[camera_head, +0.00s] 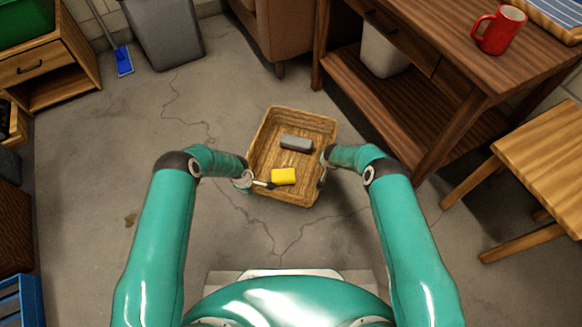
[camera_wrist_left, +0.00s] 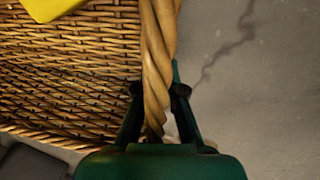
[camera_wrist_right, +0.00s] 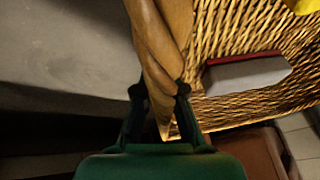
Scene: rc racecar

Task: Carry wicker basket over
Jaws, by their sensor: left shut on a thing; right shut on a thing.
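The wicker basket (camera_head: 263,133) is between my two arms in the head view, its long sides running away from me. My left gripper (camera_head: 246,184) is at its left rim, and my right gripper (camera_head: 324,165) is at its right rim. In the left wrist view the left gripper (camera_wrist_left: 160,92) is shut on the braided rim (camera_wrist_left: 158,50). In the right wrist view the right gripper (camera_wrist_right: 160,92) is shut on the opposite rim (camera_wrist_right: 160,40). Inside the basket lie a yellow item (camera_head: 284,176) and a grey block (camera_head: 296,142); its red edge shows in the right wrist view.
A brown wooden workbench (camera_head: 440,110) with a red mug (camera_head: 498,30) stands at the right. A light wooden stool (camera_head: 545,150) is nearer on the right. A brown armchair (camera_head: 278,30) and a grey bin (camera_head: 165,35) stand at the back. Concrete floor (camera_head: 90,180) is clear at the left.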

